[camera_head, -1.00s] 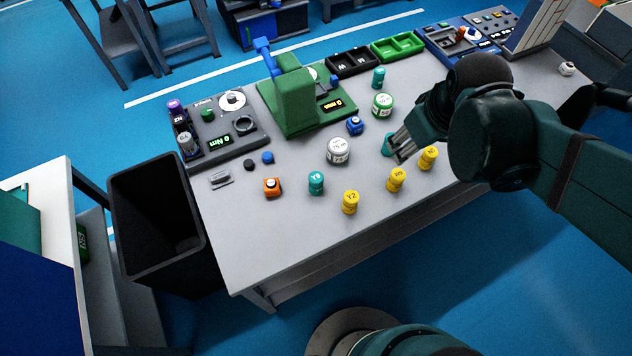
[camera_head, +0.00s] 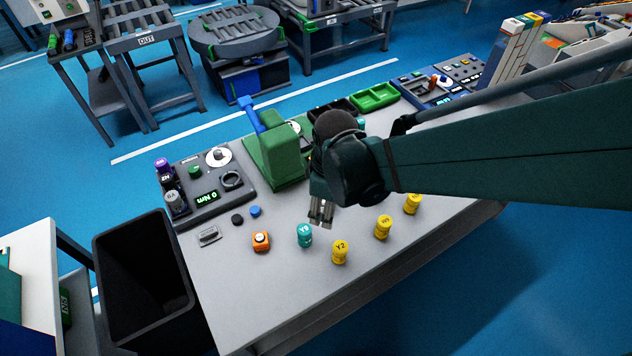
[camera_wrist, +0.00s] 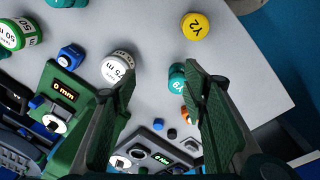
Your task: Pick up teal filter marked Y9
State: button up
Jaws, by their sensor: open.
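The teal filter marked Y9 (camera_head: 304,236) stands upright on the grey table, left of the yellow filter marked Y2 (camera_head: 340,252). It also shows in the wrist view (camera_wrist: 177,77), where the right finger partly covers it. My gripper (camera_head: 320,212) is open and points down, above and just beyond the teal filter, not touching it. In the wrist view my open gripper (camera_wrist: 160,92) has nothing held between its fingers, and the teal filter lies nearer the right finger.
Two more yellow filters (camera_head: 383,227) (camera_head: 412,204) stand to the right. A white round container (camera_wrist: 118,68) is by the left finger. A green press (camera_head: 275,155) stands behind. A black bin (camera_head: 143,285) is beyond the table's left edge.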

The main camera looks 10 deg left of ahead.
aim_at(304, 229)
jog(key=s+a+f+n, duration=0.1)
jog(key=a, duration=0.1)
jog(key=s+a+f+n, duration=0.1)
jog(key=f, duration=0.1)
jog(key=s+a+f+n, duration=0.1)
jog(key=a+f, duration=0.1)
jog(key=shift+a+g+h, duration=0.3)
jog(key=shift+g, duration=0.1)
jog(key=shift+f, duration=1.25)
jog(key=shift+d+f+b, duration=0.1)
jog(key=shift+f+b, duration=0.4)
jog(key=shift+f, duration=2.1)
jog(key=shift+c, duration=0.2)
jog(key=c, duration=1)
